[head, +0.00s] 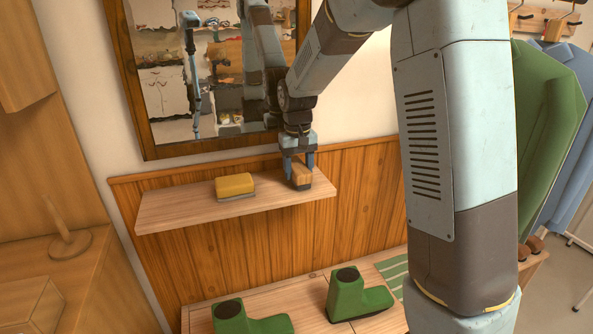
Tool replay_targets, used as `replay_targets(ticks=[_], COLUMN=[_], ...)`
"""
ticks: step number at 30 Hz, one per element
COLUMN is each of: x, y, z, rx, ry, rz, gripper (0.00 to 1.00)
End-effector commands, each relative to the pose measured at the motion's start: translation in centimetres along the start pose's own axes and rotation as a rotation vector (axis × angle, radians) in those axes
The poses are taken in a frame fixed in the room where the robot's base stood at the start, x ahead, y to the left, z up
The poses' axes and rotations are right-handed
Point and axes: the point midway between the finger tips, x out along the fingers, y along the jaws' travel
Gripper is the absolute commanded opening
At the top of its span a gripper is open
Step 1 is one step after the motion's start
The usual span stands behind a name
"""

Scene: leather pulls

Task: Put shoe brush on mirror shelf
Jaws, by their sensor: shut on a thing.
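The mirror shelf (200,206) is a pale wooden board on the panelled wall below the mirror. My gripper (299,168) is over the shelf's right end, pointing down, with its fingers on either side of a tan wooden block with a darker side, which looks like the shoe brush (301,178). The brush is at the shelf's surface; I cannot tell whether it rests fully on it. My fingers hide part of its sides.
A yellow block with a grey underside (234,185) lies mid-shelf, left of my gripper. A wood-framed mirror (160,75) hangs above. Green boots (355,296) stand on the bench below. Green and blue garments (545,120) hang at right. The shelf's left end is clear.

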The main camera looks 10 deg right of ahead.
Motion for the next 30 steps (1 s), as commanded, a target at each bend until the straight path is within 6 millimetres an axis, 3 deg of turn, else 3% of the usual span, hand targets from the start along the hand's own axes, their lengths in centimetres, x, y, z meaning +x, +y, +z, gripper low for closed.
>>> replay_targets(ticks=[11, 12, 19, 30], x=[0.68, 0.74, 0.71, 0.19], y=[-0.02, -0.02, -0.04, -0.07], z=[0.00, 0.00, 0.00, -0.02], rx=[0.000, 0.000, 0.000, -0.001], ry=[0.001, 0.001, 0.002, 0.003], rz=[0.000, 0.000, 0.000, 0.000], gripper=[0.31, 0.56, 0.78, 0.81])
